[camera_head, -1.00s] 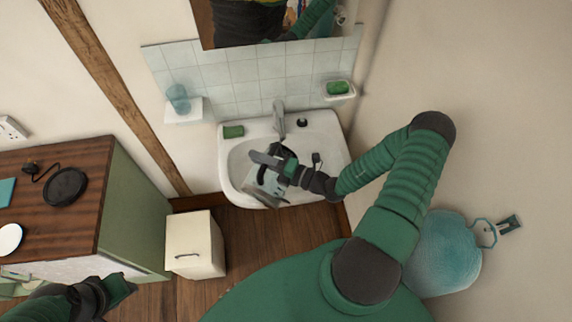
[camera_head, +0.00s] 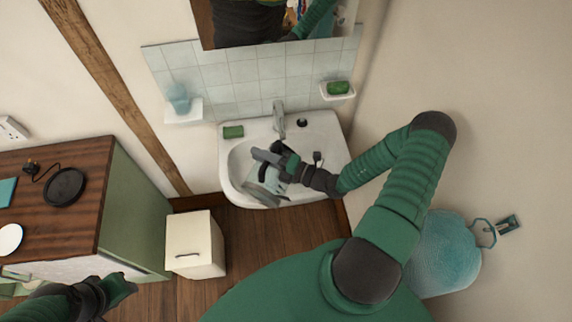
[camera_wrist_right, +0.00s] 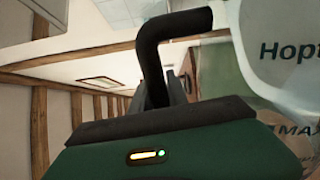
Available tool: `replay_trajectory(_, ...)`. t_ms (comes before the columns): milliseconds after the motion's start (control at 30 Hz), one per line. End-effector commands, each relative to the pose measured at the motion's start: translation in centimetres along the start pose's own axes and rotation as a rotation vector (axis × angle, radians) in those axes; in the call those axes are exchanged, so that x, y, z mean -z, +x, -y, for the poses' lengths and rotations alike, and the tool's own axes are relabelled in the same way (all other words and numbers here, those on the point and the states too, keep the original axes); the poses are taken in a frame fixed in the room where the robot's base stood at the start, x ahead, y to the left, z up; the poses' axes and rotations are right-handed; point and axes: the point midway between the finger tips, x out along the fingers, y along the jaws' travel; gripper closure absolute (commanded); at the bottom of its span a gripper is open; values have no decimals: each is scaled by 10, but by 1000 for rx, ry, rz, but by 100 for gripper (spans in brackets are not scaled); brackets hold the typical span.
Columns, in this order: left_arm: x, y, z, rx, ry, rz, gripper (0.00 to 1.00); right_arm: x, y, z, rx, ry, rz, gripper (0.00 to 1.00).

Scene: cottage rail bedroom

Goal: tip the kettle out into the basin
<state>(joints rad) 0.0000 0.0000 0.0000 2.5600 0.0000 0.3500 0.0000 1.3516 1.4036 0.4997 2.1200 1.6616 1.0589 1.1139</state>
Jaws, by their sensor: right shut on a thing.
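The kettle (camera_head: 266,186), with a pale grey see-through body and a black handle, is held tilted over the white basin (camera_head: 229,177), near its front left rim. My right gripper (camera_head: 272,160) is shut on the kettle's handle and hides part of it. In the right wrist view the black handle (camera_wrist_right: 165,50) rises between the fingers, and lettered parts of the pale body (camera_wrist_right: 280,50) show at the right. Whether water is coming out is too small to tell. My left gripper (camera_head: 122,286) is empty at the lower left, its jaws unclear.
The tap (camera_head: 279,117) stands at the basin's back. A green sponge (camera_head: 233,132) lies on its left ledge. A wooden-topped cabinet (camera_head: 85,200) with a black kettle base (camera_head: 65,186) is at left. A small white cabinet (camera_head: 195,245) stands below. A blue towel (camera_head: 442,255) hangs at right.

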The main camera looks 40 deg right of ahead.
Motion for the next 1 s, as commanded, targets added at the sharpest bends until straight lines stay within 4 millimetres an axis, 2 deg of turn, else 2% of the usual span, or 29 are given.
replay_trajectory(1000, 0, -2, 0, 0, 0, 0, 64, -10, 0, -1, -4, 52, -1, 100)
